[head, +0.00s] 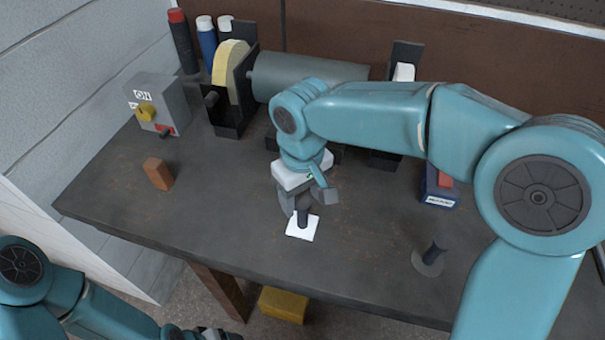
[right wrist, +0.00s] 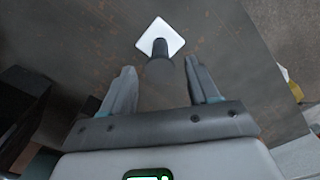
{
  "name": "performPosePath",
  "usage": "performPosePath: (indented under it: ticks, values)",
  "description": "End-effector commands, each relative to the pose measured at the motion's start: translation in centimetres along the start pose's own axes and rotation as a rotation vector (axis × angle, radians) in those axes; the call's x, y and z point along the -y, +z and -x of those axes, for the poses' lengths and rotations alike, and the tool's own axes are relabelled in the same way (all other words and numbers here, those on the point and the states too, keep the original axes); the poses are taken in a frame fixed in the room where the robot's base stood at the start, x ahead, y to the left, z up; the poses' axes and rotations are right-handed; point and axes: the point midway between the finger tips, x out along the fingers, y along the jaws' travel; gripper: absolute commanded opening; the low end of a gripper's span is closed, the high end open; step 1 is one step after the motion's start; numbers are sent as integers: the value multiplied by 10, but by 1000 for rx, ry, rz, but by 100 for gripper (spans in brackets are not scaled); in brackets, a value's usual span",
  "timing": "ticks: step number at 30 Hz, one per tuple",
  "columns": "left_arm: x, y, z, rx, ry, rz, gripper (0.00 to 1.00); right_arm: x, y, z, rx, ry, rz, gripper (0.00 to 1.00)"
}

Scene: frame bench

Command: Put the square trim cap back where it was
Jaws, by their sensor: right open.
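The square trim cap (head: 293,231) is a white square plate with a dark upright post, lying on the dark bench top near its front middle. It also shows in the right wrist view (right wrist: 173,41), its post pointing toward the gap between my fingers. My right gripper (head: 308,203) is open and pointing down just over the cap. In the right wrist view its two fingers (right wrist: 161,68) stand apart on either side of the post's line; I cannot tell whether they touch it. My left gripper (head: 207,334) is at the bottom edge, mostly cut off.
A dark round cap with a post (head: 428,262) sits to the right on the bench (head: 365,235). A brown block (head: 158,173), a grey switch box (head: 160,103), a roller stand (head: 233,95) and a blue box (head: 440,190) stand around. A yellow block (head: 283,304) lies below the bench.

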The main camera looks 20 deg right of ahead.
Motion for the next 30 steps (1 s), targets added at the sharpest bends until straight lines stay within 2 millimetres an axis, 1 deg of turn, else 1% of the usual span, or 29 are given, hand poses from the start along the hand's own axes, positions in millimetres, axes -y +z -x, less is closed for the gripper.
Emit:
performPosePath:
  ticks: [1, 6, 9, 12, 17, 30]
  values:
    - [-1, 0, 2, 0, 0, 0, 75, 0, -1, 15, -7, 0, -1, 60]
    - [-2, 0, 5, 0, 0, 0, 75, 0, -1, 54, -6, 0, -1, 60]
    - [-2, 0, 6, 0, 0, 0, 75, 0, -1, 71, -3, 0, 0, 60]
    - [-2, 0, 7, 0, 0, 0, 75, 0, 0, 82, -2, 0, 0, 60]
    - [-3, 0, 7, 0, 0, 0, 75, 0, 0, 89, 0, 0, 0, 60]
    - [-3, 0, 8, 0, 0, 0, 75, 0, 0, 89, 0, 0, -1, 60]
